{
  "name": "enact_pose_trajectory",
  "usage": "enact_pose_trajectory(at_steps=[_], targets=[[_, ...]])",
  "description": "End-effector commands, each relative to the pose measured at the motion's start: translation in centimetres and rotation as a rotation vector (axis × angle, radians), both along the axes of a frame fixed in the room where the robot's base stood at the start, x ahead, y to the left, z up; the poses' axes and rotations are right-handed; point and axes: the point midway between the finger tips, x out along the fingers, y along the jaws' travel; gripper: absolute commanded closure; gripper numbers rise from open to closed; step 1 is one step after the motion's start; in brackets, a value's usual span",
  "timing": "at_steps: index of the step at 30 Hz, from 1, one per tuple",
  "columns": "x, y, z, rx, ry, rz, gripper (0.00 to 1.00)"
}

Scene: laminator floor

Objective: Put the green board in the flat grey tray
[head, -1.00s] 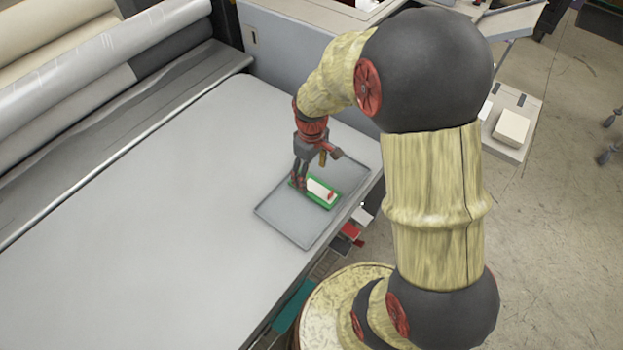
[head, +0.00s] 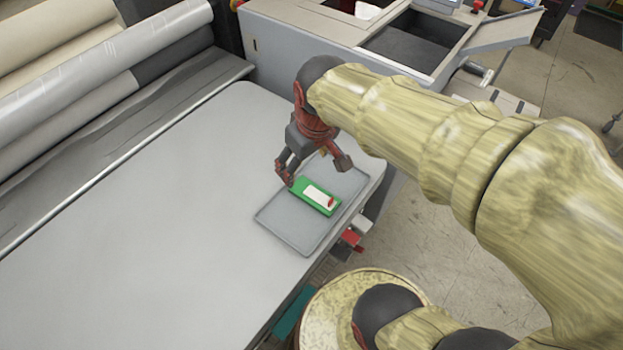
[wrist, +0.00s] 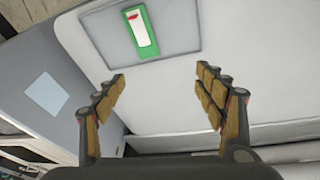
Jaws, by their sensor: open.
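The green board (head: 297,184), with a white panel and a red mark on top, lies flat inside the flat grey tray (head: 289,228) on the light table. In the wrist view the board (wrist: 155,48) lies within the tray (wrist: 198,40), ahead of my fingertips. My gripper (head: 312,170) is above the tray, close to the far end of the board in the head view. In the wrist view my gripper (wrist: 165,85) has its two fingers spread wide with nothing between them.
A machine with large rollers (head: 110,70) runs along the left of the table (head: 130,230). A grey cabinet (head: 290,50) stands behind it. The table left of the tray is bare. The tray lies near the table's right edge.

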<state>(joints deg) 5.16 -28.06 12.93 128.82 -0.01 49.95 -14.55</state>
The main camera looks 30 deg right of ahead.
Motion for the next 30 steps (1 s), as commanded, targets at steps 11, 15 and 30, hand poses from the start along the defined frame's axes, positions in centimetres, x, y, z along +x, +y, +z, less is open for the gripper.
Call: enact_pose_trajectory(at_steps=[11, 15, 30], targets=[[-7.4, 3.0, 4.5, 0.078, -0.194, -0.134, 0.29], [-8.0, 3.1, 4.7, 0.087, -0.209, -0.146, 0.29], [-8.0, 3.1, 2.1, 0.087, -0.209, -0.146, 0.29]])
